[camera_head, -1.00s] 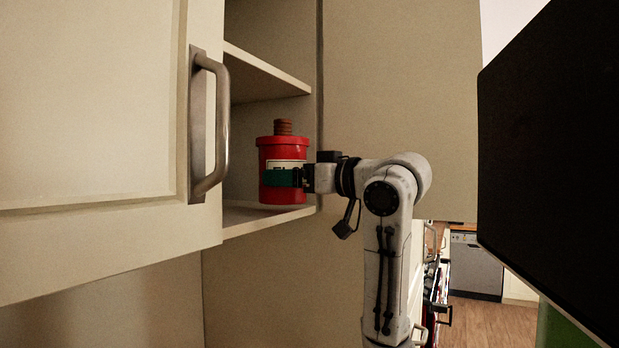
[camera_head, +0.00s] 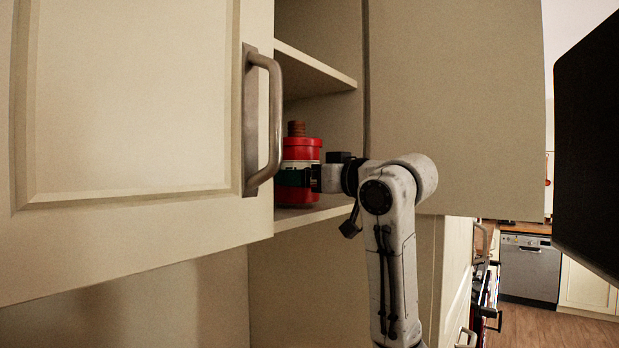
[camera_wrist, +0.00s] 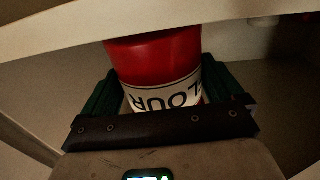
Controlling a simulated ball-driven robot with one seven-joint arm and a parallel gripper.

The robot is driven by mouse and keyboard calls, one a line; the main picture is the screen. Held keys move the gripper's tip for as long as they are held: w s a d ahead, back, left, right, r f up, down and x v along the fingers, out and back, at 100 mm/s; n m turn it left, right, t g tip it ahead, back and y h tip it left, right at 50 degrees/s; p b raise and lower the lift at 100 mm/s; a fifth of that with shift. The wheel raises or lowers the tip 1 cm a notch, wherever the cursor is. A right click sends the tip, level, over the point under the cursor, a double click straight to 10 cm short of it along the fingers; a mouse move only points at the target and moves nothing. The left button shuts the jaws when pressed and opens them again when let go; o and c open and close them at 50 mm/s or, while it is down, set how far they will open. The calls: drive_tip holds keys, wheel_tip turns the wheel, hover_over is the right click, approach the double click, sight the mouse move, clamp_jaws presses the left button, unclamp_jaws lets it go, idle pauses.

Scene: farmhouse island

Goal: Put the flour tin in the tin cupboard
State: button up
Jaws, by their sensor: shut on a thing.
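The flour tin (camera_head: 301,151) is red with a pale label and a brown knob on its lid. It is upright inside the tin cupboard, at the lower shelf (camera_head: 318,212); I cannot tell whether its base touches the shelf. The door's handle and edge hide part of its left side. My gripper (camera_head: 294,178) is shut on the tin from the right. In the wrist view the tin (camera_wrist: 158,62) sits between the green finger pads of my gripper (camera_wrist: 160,92), and its label shows upside down.
The cupboard door (camera_head: 130,110) stands open at the left, with a metal handle (camera_head: 262,120) close to the tin. An upper shelf (camera_head: 312,72) is above the tin. A dark slab (camera_head: 590,140) is at the far right.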

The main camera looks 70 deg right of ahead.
drive_tip(key=shift+f+b, duration=0.4)
drive_tip(key=shift+f, duration=0.15)
idle(0.4)
drive_tip(key=o, duration=0.9)
drive_tip(key=shift+s, duration=0.1)
drive_tip(key=v, duration=1.4)
drive_tip(key=shift+p, duration=0.4)
drive_tip(key=shift+a, duration=0.1)
idle(0.3)
